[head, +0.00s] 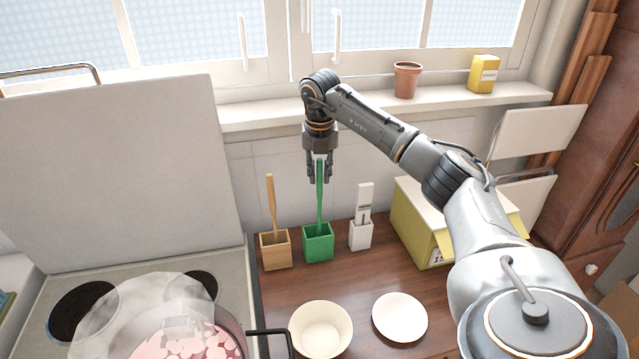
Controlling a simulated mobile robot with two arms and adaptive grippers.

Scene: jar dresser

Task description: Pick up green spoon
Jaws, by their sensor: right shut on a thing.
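The green spoon (320,205) stands upright in a green square holder (318,243) on the wooden counter. Its lower end is hidden inside the holder. My right gripper (319,176) points straight down above the holder and is shut on the upper part of the green spoon's handle. My left gripper is not in the head view.
A wooden holder with a wooden utensil (272,205) stands left of the green holder. A white holder (360,236) with a white utensil stands right. A cream bowl (321,330), a white plate (399,317), a yellow box (425,225) and a stove with a pot (190,340) are nearby.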

